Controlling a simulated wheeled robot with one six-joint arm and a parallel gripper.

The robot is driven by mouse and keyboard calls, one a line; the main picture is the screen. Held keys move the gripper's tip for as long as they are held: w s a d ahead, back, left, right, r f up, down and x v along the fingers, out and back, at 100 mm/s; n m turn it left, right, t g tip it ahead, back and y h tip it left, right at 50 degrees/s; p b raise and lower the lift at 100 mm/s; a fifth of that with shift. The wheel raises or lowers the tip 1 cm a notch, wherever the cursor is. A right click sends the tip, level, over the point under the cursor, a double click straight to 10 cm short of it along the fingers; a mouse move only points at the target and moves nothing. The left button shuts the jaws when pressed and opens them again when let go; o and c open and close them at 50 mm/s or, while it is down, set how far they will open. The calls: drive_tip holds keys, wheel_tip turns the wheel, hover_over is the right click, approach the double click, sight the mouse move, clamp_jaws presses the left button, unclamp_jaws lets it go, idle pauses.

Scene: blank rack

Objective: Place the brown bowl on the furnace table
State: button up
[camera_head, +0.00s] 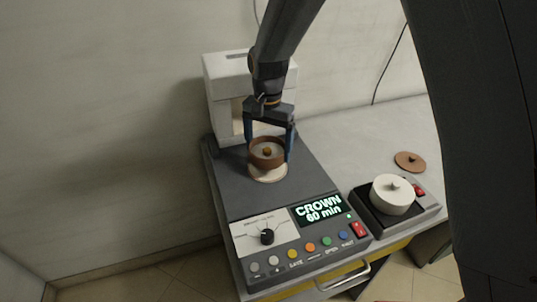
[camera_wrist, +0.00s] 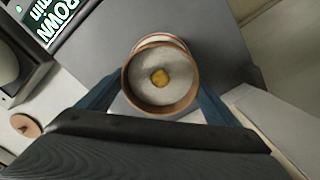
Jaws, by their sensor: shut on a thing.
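The brown bowl (camera_head: 267,161) is upright between the two blue fingers of my gripper (camera_head: 268,150), which is shut on it. In the wrist view the bowl (camera_wrist: 161,92) has a brown rim, a pale grey inside and a small orange-brown piece (camera_wrist: 160,78) at its centre. The furnace table is a round pale disc (camera_head: 268,174) on the dark top of the furnace (camera_head: 232,190). The bowl is over this disc, and part of the disc shows below it. I cannot tell whether the bowl touches the disc.
A white furnace housing (camera_head: 228,80) stands behind the bowl. The front panel has a knob (camera_head: 267,236), several coloured buttons and a display (camera_head: 318,209) reading "CROWN 60 min". To the right are a white lidded pot (camera_head: 392,194) on a small dark device and a brown lid (camera_head: 410,162) on the counter.

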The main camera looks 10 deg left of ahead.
sight(268, 157)
drive_tip(key=shift+f+p, duration=0.45)
drive_tip(key=shift+f, duration=1.4)
drive_tip(key=shift+f, duration=0.1)
drive_tip(key=o, duration=1.2)
wheel_tip(268, 157, up, 12)
drive_tip(key=b, duration=0.3)
drive_tip(key=s+d+f+n, duration=0.1)
drive_tip(key=s+d+f, duration=0.1)
drive_tip(key=s+d, duration=0.3)
drive_tip(key=s+d+f+n, duration=0.1)
drive_tip(key=s+d, duration=0.5)
drive_tip(key=d, duration=0.6)
drive_tip(key=s+d+f+n+t, duration=0.1)
drive_tip(key=s+d+f, duration=0.1)
drive_tip(key=s+d, duration=0.4)
drive_tip(key=shift+s+d+f+n, duration=0.15)
drive_tip(key=shift+d+n, duration=0.05)
drive_tip(key=shift+d, duration=0.55)
drive_tip(key=shift+s+d+f+n, duration=0.1)
drive_tip(key=shift+d+f+n, duration=0.1)
drive_tip(key=shift+d, duration=0.55)
